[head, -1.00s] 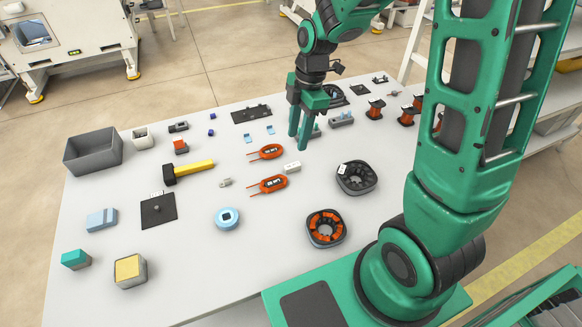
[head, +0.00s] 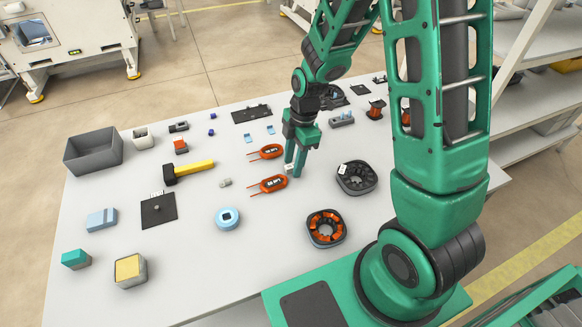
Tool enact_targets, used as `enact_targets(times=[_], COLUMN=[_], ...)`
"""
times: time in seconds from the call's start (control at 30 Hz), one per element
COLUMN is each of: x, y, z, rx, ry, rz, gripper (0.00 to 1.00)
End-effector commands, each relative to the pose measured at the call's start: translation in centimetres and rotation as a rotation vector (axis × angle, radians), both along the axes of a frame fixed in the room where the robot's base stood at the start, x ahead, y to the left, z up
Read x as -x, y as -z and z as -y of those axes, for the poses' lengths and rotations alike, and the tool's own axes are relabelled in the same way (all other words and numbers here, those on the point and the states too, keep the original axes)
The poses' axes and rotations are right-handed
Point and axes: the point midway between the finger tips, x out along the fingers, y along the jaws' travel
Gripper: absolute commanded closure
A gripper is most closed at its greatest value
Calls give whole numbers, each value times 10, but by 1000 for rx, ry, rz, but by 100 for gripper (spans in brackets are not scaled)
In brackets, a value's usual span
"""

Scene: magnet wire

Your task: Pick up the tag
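A small white block (head: 289,168), which may be the tag, lies on the table between the two orange wire coils and the black ring-shaped part. My gripper (head: 294,170) points down at it, with its green fingertips at the block and hiding part of it. A gap shows between the two fingers, and the gripper looks open. I cannot tell whether the fingers touch the block. Two small light-blue pieces, one of them here (head: 248,139), lie farther back on the table.
Orange coils (head: 270,184) lie just left of my gripper. The black ring-shaped part (head: 356,178) is to its right, and an orange-filled ring (head: 326,228) is nearer. A yellow-handled hammer (head: 188,172) and a grey bin (head: 93,151) are left.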

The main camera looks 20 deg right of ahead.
Motion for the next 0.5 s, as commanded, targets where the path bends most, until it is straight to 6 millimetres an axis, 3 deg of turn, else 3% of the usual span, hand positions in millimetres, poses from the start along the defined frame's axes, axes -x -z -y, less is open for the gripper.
enact_targets(times=[0.17,0.33,0.5], x=[0,0,0], y=[0,0,0], z=[0,0,0], rx=[0,0,0], ry=[0,0,0], rz=[0,1,1], gripper=[62,100,100])
